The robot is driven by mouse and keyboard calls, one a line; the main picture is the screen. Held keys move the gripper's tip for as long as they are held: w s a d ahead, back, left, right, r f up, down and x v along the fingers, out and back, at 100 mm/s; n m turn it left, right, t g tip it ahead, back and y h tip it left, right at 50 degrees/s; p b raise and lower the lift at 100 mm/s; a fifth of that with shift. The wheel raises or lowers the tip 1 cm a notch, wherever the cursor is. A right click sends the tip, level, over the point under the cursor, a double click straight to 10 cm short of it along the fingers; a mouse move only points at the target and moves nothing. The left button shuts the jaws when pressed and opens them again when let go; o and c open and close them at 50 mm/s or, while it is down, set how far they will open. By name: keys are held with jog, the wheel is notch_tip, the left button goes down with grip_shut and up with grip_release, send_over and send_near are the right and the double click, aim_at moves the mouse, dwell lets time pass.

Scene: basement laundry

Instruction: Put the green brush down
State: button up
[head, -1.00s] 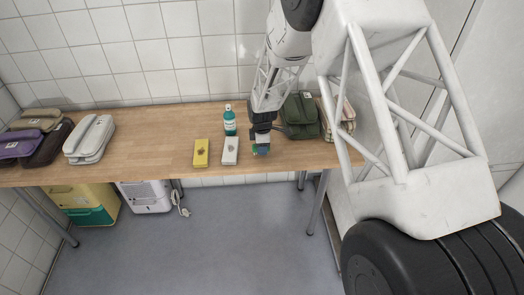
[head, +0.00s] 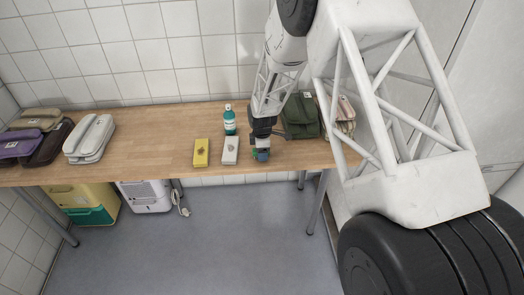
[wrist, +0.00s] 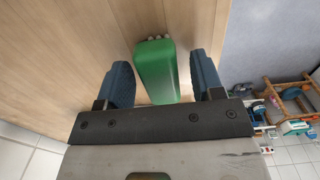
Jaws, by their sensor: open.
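The green brush (wrist: 155,72) shows in the wrist view as a smooth green block with small pale tips at its far end. It lies between my two blue fingers, with a gap on each side. My gripper (wrist: 163,78) is open around it, over the wooden table (wrist: 60,60). In the head view my gripper (head: 261,154) is low at the table's front part, and only a sliver of the green brush (head: 253,154) shows beside the fingers. Whether the brush rests fully on the table is hard to tell.
A white box (head: 230,151), a yellow box (head: 201,153) and a teal bottle (head: 230,121) stand just left of my gripper. A green bag (head: 301,116) and a striped pouch (head: 344,116) are to its right.

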jog(key=shift+r, duration=0.1)
notch_tip(320, 180, up, 12)
dwell(0.9)
jog(key=shift+r, duration=0.1)
dwell(0.5)
jog(key=s+d+r+m+t, duration=0.1)
jog(key=s+d+r+m, duration=0.35)
jog(key=s+r, duration=0.55)
jog(key=s+d+r+m, duration=0.3)
jog(key=s+r+m, duration=0.2)
jog(key=s+r, duration=0.6)
jog(key=s+d+r+m, duration=0.2)
jog(key=s+m, duration=0.2)
jog(key=s, duration=0.7)
jog(key=s+d+r+m+t, duration=0.1)
jog(key=s+m, duration=0.3)
jog(key=s, duration=0.8)
jog(key=shift+s+d+r+m+t, duration=0.3)
jog(key=shift+d+r+m, duration=0.1)
jog(key=shift+r, duration=0.1)
